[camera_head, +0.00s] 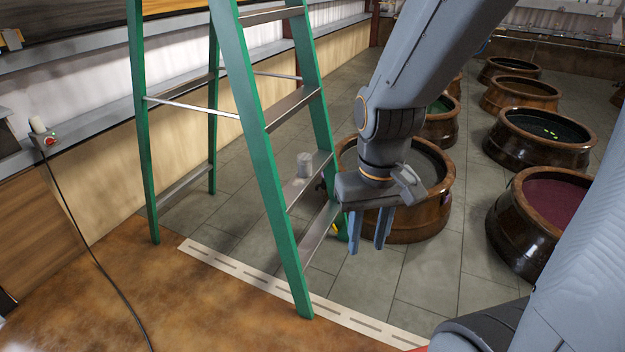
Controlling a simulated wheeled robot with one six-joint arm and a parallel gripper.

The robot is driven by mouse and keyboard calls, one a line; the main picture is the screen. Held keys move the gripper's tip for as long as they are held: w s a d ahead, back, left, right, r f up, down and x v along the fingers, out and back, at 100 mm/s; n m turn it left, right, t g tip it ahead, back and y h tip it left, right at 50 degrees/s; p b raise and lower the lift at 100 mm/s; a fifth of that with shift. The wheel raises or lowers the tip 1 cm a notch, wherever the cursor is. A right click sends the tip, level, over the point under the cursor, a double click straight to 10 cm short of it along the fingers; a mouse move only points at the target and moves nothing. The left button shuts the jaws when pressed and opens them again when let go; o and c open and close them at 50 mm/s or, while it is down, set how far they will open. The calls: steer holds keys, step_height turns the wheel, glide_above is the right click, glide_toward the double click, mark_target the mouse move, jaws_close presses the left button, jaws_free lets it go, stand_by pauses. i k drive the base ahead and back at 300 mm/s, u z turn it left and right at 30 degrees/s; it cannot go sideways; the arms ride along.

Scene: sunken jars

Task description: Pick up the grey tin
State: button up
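The gripper is clear of the tin, and the tin is in plain view.
Several large brown jars stand on the tiled floor (420,275), one (425,215) right behind my gripper and one with dark red contents (555,195) at the right. A black cable (92,255) hangs at the left. Tiles in front of the gripper are free.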

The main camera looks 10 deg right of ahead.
mark_target(303, 159)
steer(key=u, duration=0.35)
steer(key=i, duration=1)
steer(key=z, duration=0.1)
